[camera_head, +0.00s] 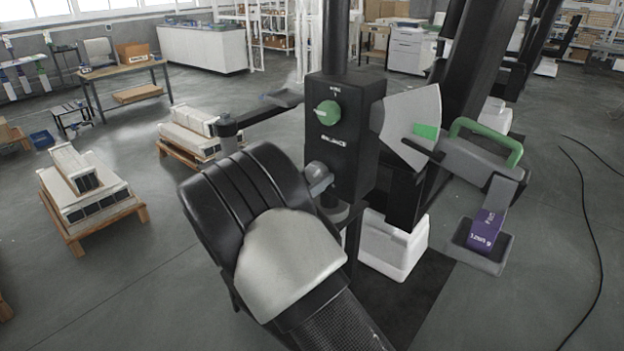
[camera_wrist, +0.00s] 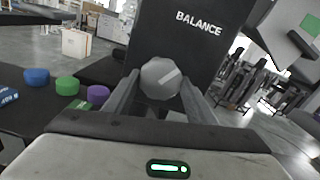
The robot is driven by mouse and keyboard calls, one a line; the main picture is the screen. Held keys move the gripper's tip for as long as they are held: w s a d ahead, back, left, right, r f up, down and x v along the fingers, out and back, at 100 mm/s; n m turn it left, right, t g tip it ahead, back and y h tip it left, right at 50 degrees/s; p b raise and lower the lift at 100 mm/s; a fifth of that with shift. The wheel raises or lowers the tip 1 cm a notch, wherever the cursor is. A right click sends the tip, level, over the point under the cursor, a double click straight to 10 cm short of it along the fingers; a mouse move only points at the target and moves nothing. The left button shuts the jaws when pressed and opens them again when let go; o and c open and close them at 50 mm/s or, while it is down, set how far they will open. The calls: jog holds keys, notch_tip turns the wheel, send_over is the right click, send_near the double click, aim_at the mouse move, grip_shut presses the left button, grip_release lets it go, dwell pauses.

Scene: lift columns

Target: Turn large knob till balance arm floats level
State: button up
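A black column box (camera_head: 345,140) carries a green knob (camera_head: 327,113) above and a grey knob (camera_head: 318,176) below. In the wrist view the faceted grey knob (camera_wrist: 161,78), with a pale line on its face, is under the word BALANCE. My gripper (camera_wrist: 160,88) has one finger on each side of this knob; whether they touch it is unclear. My arm hides the gripper in the head view. The grey balance arm (camera_head: 470,160) with a green handle slopes down to the right. Its black pointer (camera_head: 422,148) sits below the green mark (camera_head: 425,131) on the pale scale plate.
A hanging pan (camera_head: 480,256) at right holds a purple weight (camera_head: 487,232). In the wrist view blue (camera_wrist: 36,76), green (camera_wrist: 67,86) and purple (camera_wrist: 98,92) discs lie on a dark surface at left. Pallets with white boxes (camera_head: 85,195) stand on the floor at left.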

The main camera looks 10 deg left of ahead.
jog(key=shift+f+m+b, duration=0.1)
jog(key=shift+m+b, duration=0.3)
jog(key=shift+b, duration=0.1)
jog(key=shift+c, duration=0.5)
jog(key=shift+f+m+b, duration=0.1)
jog(key=shift+m+b, duration=0.5)
jog(key=shift+b, duration=0.05)
jog(key=m+b, duration=0.5)
jog(key=shift+a+f, duration=0.1)
jog(key=m+b, duration=0.3)
jog(key=b, duration=0.1)
jog(key=shift+m, duration=0.3)
jog(key=shift+r+m+b, duration=0.25)
jog(key=shift+m+b, duration=0.75)
jog(key=shift+b, duration=0.1)
jog(key=o, duration=1)
jog(key=shift+r, duration=0.1)
jog(key=shift+o, duration=0.2)
jog(key=shift+a, duration=0.15)
